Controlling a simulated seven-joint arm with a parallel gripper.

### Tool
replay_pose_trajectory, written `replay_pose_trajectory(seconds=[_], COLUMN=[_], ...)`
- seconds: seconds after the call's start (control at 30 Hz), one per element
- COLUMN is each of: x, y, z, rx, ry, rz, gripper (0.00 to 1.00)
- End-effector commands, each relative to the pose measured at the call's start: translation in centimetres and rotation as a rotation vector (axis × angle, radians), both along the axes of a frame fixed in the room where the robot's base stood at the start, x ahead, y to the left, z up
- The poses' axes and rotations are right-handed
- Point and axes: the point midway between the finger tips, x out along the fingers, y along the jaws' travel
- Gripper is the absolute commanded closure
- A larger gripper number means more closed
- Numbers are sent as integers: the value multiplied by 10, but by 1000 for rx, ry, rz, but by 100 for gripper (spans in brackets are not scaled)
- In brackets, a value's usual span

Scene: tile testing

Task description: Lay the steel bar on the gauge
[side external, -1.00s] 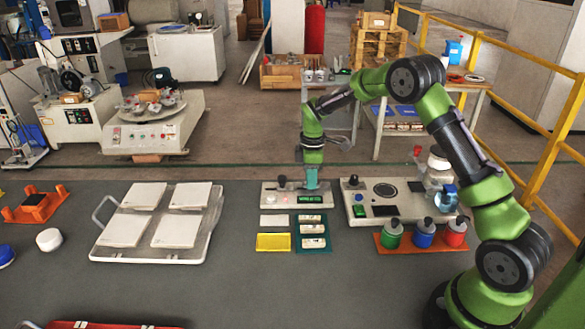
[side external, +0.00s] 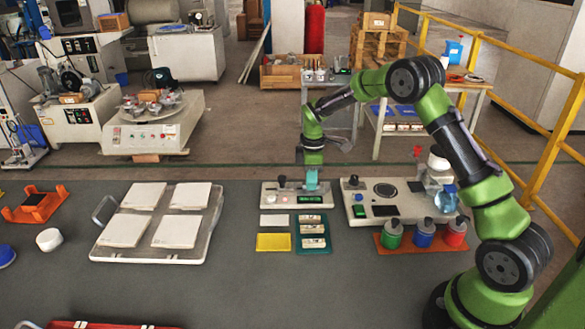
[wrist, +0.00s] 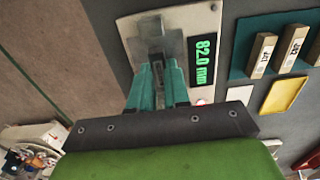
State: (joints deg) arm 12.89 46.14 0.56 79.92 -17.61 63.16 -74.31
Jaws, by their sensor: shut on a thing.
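The gauge (side external: 292,201) is a flat pale unit near the middle of the bench with a dark knob on its left. In the wrist view the gauge (wrist: 199,38) has a green display reading 82.0 mm. My gripper (side external: 311,186) points down over its right half. In the wrist view my gripper's teal fingers (wrist: 156,85) are close together around a grey metal piece (wrist: 155,45), which appears to be the steel bar. It is at the gauge's top face; the fingers hide much of it, and I cannot tell whether it touches.
A teal tray (side external: 299,250) with labelled bars and a yellow tray (side external: 273,242) lie in front of the gauge. A console (side external: 383,195) and several bottles stand close on the right. A large tray (side external: 203,245) with white tiles lies left. Bare bench lies in front.

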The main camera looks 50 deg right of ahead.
Motion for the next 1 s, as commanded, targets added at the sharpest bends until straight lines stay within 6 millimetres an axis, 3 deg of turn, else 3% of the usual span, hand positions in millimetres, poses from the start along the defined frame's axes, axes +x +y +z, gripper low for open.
replay_pose_trajectory(seconds=[0.43, 0.47, 0.6, 0.63, 0.83, 1.0], x=[0, 0, 0, 0, 0, 0], y=[0, 0, 0, 0, 0, 0], z=[-4, -4, -4, -4, -4, -4], rx=[0, 0, 0, 0, 0, 1], ry=[0, 0, 0, 0, 0, 1], rz=[0, 0, 0, 0, 0, 0], gripper=[100, 79, 58, 54, 54, 33])
